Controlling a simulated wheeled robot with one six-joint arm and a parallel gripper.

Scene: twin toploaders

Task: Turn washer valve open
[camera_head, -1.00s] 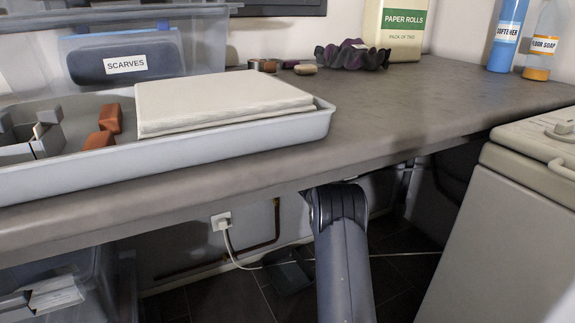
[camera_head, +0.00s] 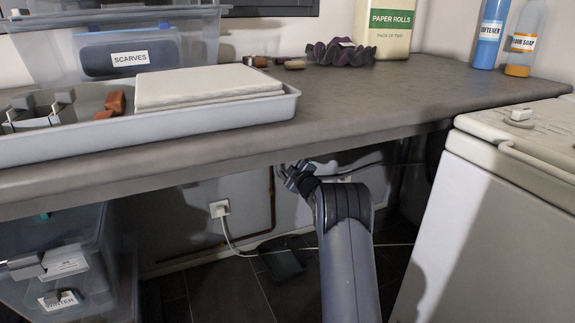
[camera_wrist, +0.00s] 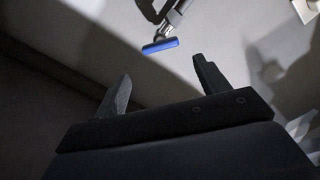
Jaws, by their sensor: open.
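The valve shows in the wrist view as a blue lever handle (camera_wrist: 160,46) on a grey metal pipe fitting at the top middle. My gripper (camera_wrist: 163,85) is open and empty, with its two dark fingers apart below the handle in the picture. The handle lies ahead of the gap between the fingers and appears apart from both. In the head view my gripper (camera_head: 298,180) is under the counter near the back wall, partly hidden by my arm. I cannot make out the blue handle there.
The counter (camera_head: 400,100) overhangs my arm closely. A white toploader (camera_head: 490,220) stands at the right. A plug in a wall socket (camera_head: 219,208) with a white cable is at the left. Clear storage boxes (camera_head: 70,240) stand lower left. A grey tray (camera_head: 200,122) sits on the counter.

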